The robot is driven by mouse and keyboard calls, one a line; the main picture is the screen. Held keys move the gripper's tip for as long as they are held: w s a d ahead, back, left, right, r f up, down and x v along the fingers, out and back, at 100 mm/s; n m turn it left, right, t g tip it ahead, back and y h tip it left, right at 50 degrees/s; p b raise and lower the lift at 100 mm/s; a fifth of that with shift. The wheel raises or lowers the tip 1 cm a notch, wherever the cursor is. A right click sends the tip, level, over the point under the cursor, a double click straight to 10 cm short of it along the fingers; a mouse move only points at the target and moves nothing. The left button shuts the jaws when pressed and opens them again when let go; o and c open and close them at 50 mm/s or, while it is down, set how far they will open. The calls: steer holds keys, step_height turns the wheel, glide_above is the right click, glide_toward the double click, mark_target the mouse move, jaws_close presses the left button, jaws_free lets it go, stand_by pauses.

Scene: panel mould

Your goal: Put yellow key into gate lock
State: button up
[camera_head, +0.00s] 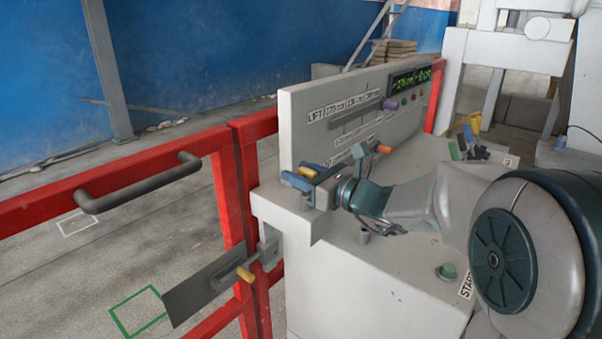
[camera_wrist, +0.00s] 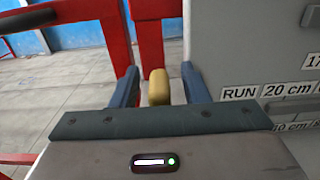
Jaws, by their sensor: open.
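The yellow key (camera_wrist: 158,87) shows its blocky yellow head between the two blue fingers of my gripper (camera_wrist: 159,88) in the wrist view. A gap shows on both sides, so my fingers are around it but not shut on it. In the head view my gripper (camera_head: 300,179) is at the left end of the grey console, with a yellow piece (camera_head: 307,171) between the fingers. What the key sits in is hidden. On the red gate, a grey plate (camera_head: 200,291) carries a yellow-handled piece (camera_head: 245,273) beside a small bracket (camera_head: 268,252); I cannot tell the lock opening.
The console's upright panel (camera_head: 350,120) stands close behind my gripper, with an orange knob (camera_head: 384,149) and a purple knob (camera_head: 389,104). A green button (camera_head: 447,271) is at the front. The red gate (camera_head: 120,178) with its dark handle (camera_head: 140,187) stands left.

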steer(key=b+v, duration=0.1)
steer(key=v, duration=1.2)
steer(key=shift+s+d, duration=0.2)
